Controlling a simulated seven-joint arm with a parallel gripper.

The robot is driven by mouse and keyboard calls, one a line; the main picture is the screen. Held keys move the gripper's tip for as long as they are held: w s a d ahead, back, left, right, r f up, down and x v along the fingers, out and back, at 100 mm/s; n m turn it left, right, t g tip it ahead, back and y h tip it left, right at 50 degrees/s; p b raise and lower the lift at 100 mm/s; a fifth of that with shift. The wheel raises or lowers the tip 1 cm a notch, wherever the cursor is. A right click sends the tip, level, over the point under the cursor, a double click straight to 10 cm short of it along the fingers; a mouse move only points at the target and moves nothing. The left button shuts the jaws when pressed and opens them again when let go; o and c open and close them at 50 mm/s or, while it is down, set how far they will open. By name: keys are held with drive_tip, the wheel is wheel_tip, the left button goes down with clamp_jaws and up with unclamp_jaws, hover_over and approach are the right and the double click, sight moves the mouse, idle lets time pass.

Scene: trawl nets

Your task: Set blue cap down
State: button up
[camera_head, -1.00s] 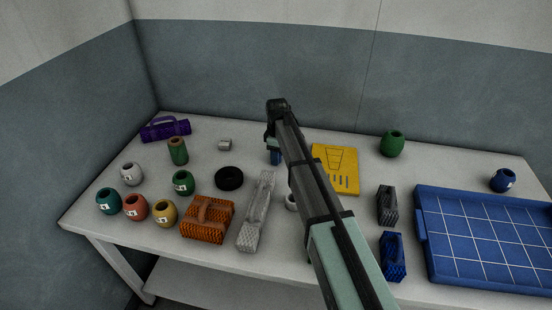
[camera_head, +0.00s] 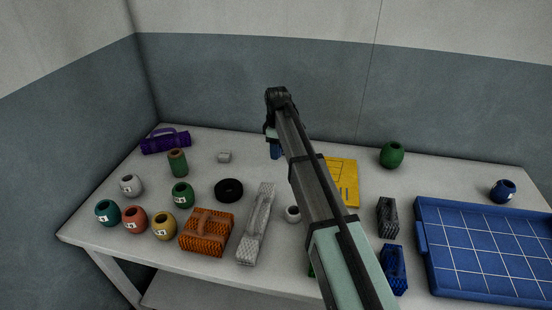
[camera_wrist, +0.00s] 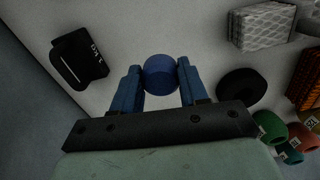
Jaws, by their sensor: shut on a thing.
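My gripper (camera_wrist: 160,75) is shut on the blue cap (camera_wrist: 160,72), a round blue piece held between the two blue fingers in the wrist view. In the head view my gripper (camera_head: 275,151) is at the far middle of the table, near the back wall, and mostly hidden by my arm. The cap cannot be told apart from the blue fingers there. The wrist view shows pale tabletop (camera_wrist: 140,28) beyond the cap, with a gap to the things around it.
A yellow board (camera_head: 345,176) is to the right, partly behind my arm. A blue gridded tray (camera_head: 480,245) fills the right. Several coloured pots and an orange basket (camera_head: 207,232) stand front left.

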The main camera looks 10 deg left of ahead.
drive_tip(key=r+n, duration=0.1)
drive_tip(key=r, duration=0.1)
hover_over(249, 162)
wheel_tip(249, 162, down, 10)
drive_tip(key=shift+s+d+f, duration=0.1)
drive_tip(key=shift+s+f, duration=0.05)
drive_tip(key=shift+f, duration=0.1)
drive_tip(key=shift+f, duration=0.1)
idle(0.3)
drive_tip(key=o, duration=1)
drive_tip(key=shift+o, duration=0.2)
wheel_tip(249, 162, up, 12)
